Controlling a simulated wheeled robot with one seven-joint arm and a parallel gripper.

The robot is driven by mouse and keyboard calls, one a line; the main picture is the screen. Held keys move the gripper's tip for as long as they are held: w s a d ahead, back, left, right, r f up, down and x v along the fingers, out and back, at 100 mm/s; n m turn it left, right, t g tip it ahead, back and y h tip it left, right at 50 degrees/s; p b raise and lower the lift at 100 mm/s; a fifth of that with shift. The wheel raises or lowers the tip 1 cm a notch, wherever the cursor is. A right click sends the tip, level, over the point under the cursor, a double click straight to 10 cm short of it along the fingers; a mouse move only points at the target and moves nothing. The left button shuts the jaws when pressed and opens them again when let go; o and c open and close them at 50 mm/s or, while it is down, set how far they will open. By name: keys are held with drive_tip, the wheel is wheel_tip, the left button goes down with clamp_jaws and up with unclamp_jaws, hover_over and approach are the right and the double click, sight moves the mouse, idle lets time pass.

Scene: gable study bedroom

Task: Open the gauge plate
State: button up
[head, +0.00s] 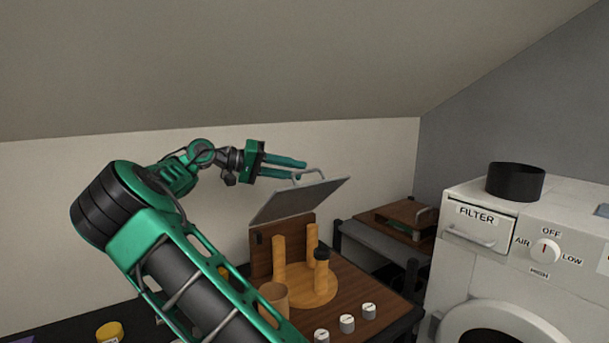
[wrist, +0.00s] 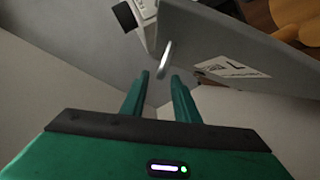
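The gauge plate (head: 300,200) is a flat grey panel, tilted up steeply above a wooden stand, with its lower edge by an upright wooden board (head: 285,245). A thin metal handle (head: 322,172) stands on its upper edge. In the wrist view the plate (wrist: 215,40) shows a white label, and its handle (wrist: 165,56) lies just beyond my fingertips. My gripper (head: 303,170) is at the handle, its two fingers apart with a gap between them. It also shows in the wrist view (wrist: 160,76). I cannot tell whether a finger touches the handle.
Wooden pegs and a round wooden base (head: 305,290) stand under the plate on a brown table. Several small white knobs (head: 347,323) line its front. A white machine (head: 500,240) with a black ring (head: 515,183) stands right. The sloped ceiling is close above my arm.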

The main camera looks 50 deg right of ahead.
sight(307, 172)
drive_tip(key=shift+x, duration=2.25)
clamp_jaws()
